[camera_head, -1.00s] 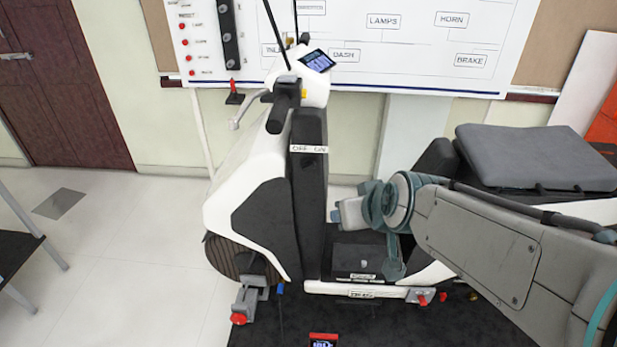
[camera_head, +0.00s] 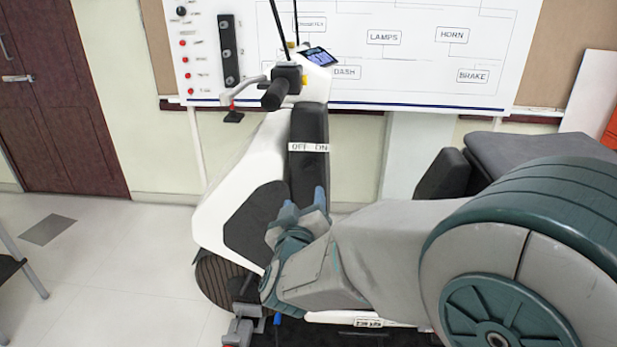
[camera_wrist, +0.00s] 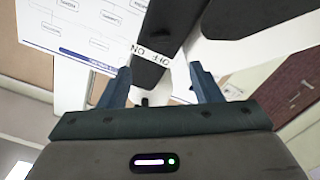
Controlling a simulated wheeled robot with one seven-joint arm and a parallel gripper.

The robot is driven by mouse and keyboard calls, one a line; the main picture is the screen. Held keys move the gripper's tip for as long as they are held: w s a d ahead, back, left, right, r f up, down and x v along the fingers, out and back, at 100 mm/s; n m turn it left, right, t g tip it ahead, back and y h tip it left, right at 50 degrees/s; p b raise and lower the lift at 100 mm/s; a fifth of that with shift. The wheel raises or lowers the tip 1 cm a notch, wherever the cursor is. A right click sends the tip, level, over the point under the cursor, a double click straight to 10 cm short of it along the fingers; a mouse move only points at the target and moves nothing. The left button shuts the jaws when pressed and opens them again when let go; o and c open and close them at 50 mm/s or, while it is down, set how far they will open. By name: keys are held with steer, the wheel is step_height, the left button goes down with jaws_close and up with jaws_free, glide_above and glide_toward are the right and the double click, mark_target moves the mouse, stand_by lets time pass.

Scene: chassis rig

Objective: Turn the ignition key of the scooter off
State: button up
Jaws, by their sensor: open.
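The white and black scooter (camera_head: 232,185) stands upright, with its handlebar at the top. A white OFF/ON label strip (camera_head: 309,148) crosses its dark upright panel (camera_head: 309,172). My gripper (camera_head: 304,200) is open in front of this panel, below the label, with its fingers pointing up. In the wrist view, the label (camera_wrist: 152,54) appears upside down just beyond the open fingers (camera_wrist: 160,78). A small dark nub (camera_wrist: 145,101) shows between the fingers, and I cannot tell whether it is the ignition key. The key is not clearly visible in the head view.
The handlebar grip (camera_head: 280,92) and brake lever (camera_head: 243,88) stick out above the label. The scooter's seat (camera_head: 530,150) is at the right behind my arm. A whiteboard (camera_head: 420,75) stands behind.

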mark_target(309, 169)
steer(key=w, duration=1.3)
steer(key=shift+w+d, duration=0.1)
steer(key=shift+d, duration=0.2)
steer(key=c, duration=1)
